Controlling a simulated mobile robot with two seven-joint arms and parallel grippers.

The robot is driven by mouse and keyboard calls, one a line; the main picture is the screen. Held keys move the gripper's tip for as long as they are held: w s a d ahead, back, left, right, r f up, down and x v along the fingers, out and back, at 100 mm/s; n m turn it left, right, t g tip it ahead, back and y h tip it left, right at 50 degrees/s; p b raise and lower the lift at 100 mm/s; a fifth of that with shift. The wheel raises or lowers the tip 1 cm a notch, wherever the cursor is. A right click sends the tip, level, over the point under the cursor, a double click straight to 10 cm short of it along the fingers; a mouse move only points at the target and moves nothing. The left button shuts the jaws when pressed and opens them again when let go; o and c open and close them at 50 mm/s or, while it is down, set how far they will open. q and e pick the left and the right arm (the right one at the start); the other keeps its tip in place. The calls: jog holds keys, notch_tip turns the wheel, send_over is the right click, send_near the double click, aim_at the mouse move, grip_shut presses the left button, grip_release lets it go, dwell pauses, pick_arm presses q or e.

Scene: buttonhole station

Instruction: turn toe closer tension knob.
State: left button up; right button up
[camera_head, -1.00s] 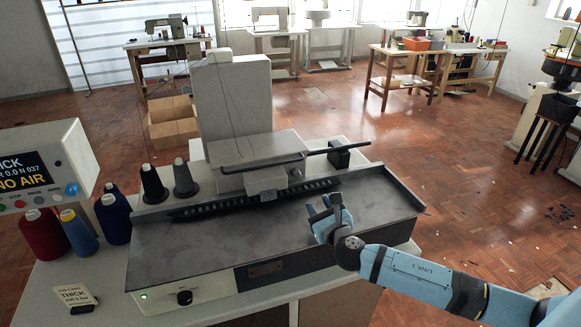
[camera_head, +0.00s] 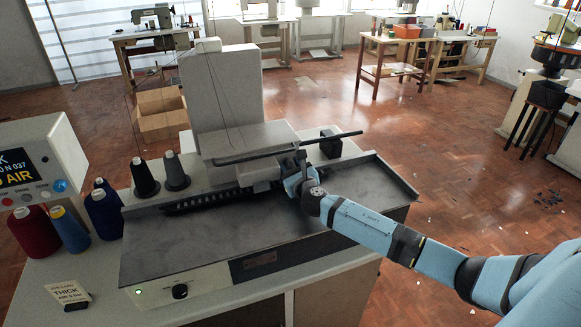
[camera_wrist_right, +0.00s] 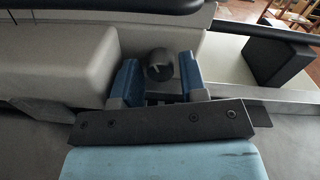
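A dark round knob (camera_wrist_right: 160,66) with a pale mark on its face shows in the right wrist view, in a recess of the grey machine head. My right gripper (camera_wrist_right: 160,80) is open, with one blue finger on each side of this knob. Narrow gaps seem to remain between fingers and knob. In the head view my right gripper (camera_head: 292,180) is at the right side of the sewing head and hides the knob. Another black knob (camera_head: 180,291) is on the machine's front panel, beside a green light. My left gripper is not in view.
A long dark bar (camera_head: 290,149) runs above the gripper, with a black block (camera_head: 330,145) at the right. Thread cones (camera_head: 145,177) and a control box (camera_head: 45,165) stand at the left. The metal bed (camera_head: 200,245) is clear in front. A card (camera_head: 68,292) reads THICK.

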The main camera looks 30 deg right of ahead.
jog(key=shift+w, duration=0.25)
jog(key=c, duration=0.6)
jog(key=m+b, duration=0.1)
jog(key=m, duration=0.2)
jog(key=shift+f+m, duration=0.1)
jog(key=shift+m, duration=0.2)
jog(key=shift+c, duration=0.2)
jog(key=shift+d+m, duration=0.1)
jog(key=shift+m, duration=0.6)
jog(key=o, duration=0.6)
jog(key=shift+o, duration=0.2)
